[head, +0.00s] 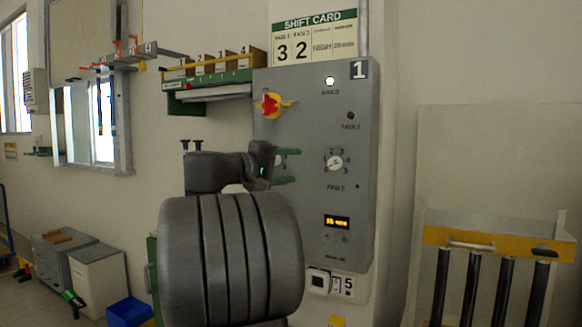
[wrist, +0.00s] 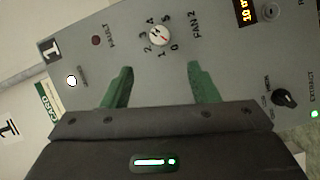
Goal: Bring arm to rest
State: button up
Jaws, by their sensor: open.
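My gripper (head: 288,166) is in front of the grey control panel (head: 305,110), with its green fingers toward the panel. It also shows in the wrist view (wrist: 161,72), where the two green fingers are wide apart with nothing between them. The FAN 2 dial (head: 335,162), a white knob with numbers around it, is to the right of the fingertips in the head view. In the wrist view the dial (wrist: 160,36) lies beyond the gap between the fingers, apart from them. My dark arm hides the panel's lower left.
The panel also has a red and yellow switch (head: 271,105), a lit white lamp (head: 329,81), a dark red FAULT lamp (head: 351,115) and an amber display (head: 337,222). A yellow rack with black rods (head: 505,285) stands at right. Grey cabinets (head: 66,262) and a blue bin (head: 129,312) are at left.

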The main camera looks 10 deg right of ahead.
aim_at(331, 164)
jog(key=x, duration=1.4)
jog(key=shift+a, duration=0.1)
jog(key=shift+a, duration=0.1)
